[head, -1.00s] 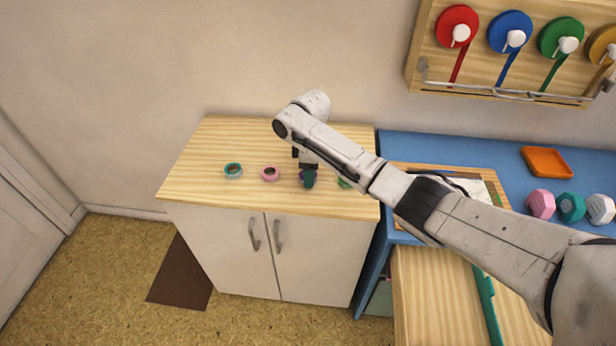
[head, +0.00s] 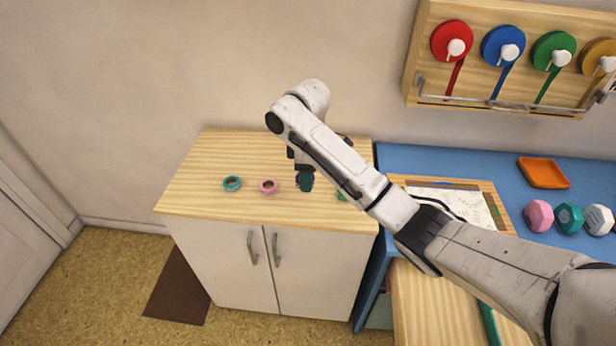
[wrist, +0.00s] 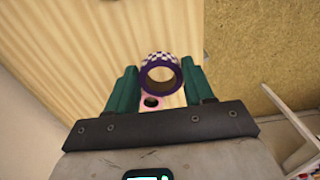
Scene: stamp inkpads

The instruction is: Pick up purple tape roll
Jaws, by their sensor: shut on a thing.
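The purple tape roll (wrist: 160,57) has a purple and white checkered band and stands between the two green fingers of my gripper (wrist: 158,88) in the wrist view. My gripper is shut on it and holds it above the wooden cabinet top. In the head view my gripper (head: 306,183) is over the cabinet top, and only a sliver of purple shows beside its fingers; the rest of the roll is hidden.
On the wooden cabinet top (head: 215,160) lie a teal tape roll (head: 232,184), a pink tape roll (head: 268,187) and a partly hidden green one (head: 341,196). A blue table (head: 420,155) with an orange tray (head: 543,172) is at right.

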